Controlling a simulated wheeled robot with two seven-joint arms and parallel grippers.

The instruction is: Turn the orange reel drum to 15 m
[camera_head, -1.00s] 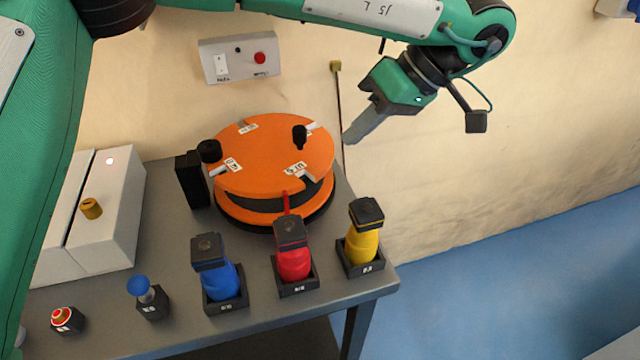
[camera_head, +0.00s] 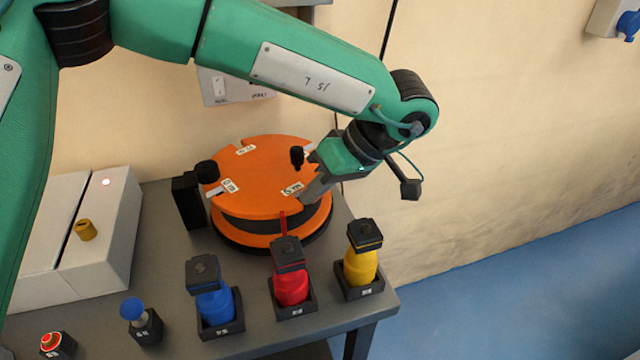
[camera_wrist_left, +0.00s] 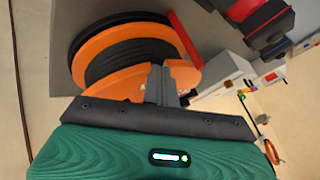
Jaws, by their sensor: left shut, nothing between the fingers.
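The orange reel drum (camera_head: 258,170) lies flat on the grey bench, with white labels around its top and a black knob (camera_head: 297,157) standing on its right side. A red pointer (camera_head: 283,222) stands at its front edge. The label text is too small to read surely. My left gripper (camera_head: 308,199) is shut and empty, its fingers at the drum's right edge, just below the knob. In the left wrist view the shut fingers (camera_wrist_left: 161,84) overlap the drum's orange rim (camera_wrist_left: 120,82); I cannot tell whether they touch. My right gripper is not in view.
Blue (camera_head: 215,304), red (camera_head: 291,287) and yellow (camera_head: 360,266) tools stand in black holders along the bench front. A white box (camera_head: 105,225) with a yellow knob is at left. A black block (camera_head: 188,201) stands beside the drum. A wall panel (camera_head: 222,88) is partly hidden by my arm.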

